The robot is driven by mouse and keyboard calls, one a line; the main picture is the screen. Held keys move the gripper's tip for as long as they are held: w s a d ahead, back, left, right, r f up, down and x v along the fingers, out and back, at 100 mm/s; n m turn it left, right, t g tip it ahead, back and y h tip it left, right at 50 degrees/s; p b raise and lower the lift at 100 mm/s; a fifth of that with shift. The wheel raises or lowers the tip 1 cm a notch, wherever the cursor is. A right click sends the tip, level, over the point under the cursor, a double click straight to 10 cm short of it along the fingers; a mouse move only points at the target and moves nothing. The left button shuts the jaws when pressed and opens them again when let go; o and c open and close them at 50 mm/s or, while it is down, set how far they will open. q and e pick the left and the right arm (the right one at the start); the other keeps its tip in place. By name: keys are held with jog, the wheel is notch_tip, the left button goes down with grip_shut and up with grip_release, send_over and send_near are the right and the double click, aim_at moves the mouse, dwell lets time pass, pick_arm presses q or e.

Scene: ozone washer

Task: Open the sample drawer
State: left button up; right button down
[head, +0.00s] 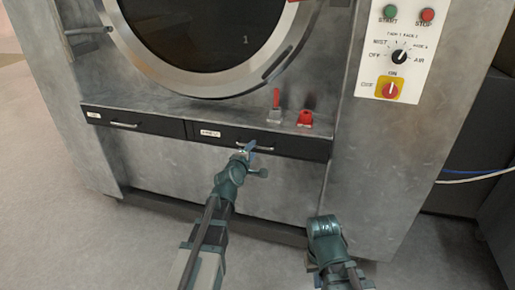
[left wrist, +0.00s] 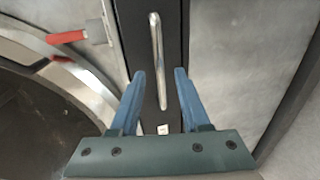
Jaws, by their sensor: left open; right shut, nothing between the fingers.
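The right-hand drawer (head: 300,148) is a dark, shut front below the round door, with a small white label too small to read. It shows in the left wrist view as a dark strip (left wrist: 175,25). Its silver bar handle (head: 268,148) also shows in the left wrist view (left wrist: 155,45). My left gripper (head: 249,148) is open at this handle; in the left wrist view its blue fingers (left wrist: 160,74) lie on either side of the bar, with a gap to each side. I cannot tell the depth left. My right gripper (head: 325,226) is shut and empty, low at the right, apart from the drawer.
A second dark drawer (head: 150,124) with its own handle is on the left. Above are a round door (head: 180,82), a grey-and-red switch (head: 275,107) and a red part (head: 305,118) on the ledge. A control panel (head: 397,60) is at the upper right.

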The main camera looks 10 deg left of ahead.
aim_at(262, 132)
pick_arm(q)
jog(key=x, duration=0.4)
jog(key=shift+w+b, duration=0.15)
jog(key=shift+b, duration=0.15)
grip_shut()
dwell(1.1)
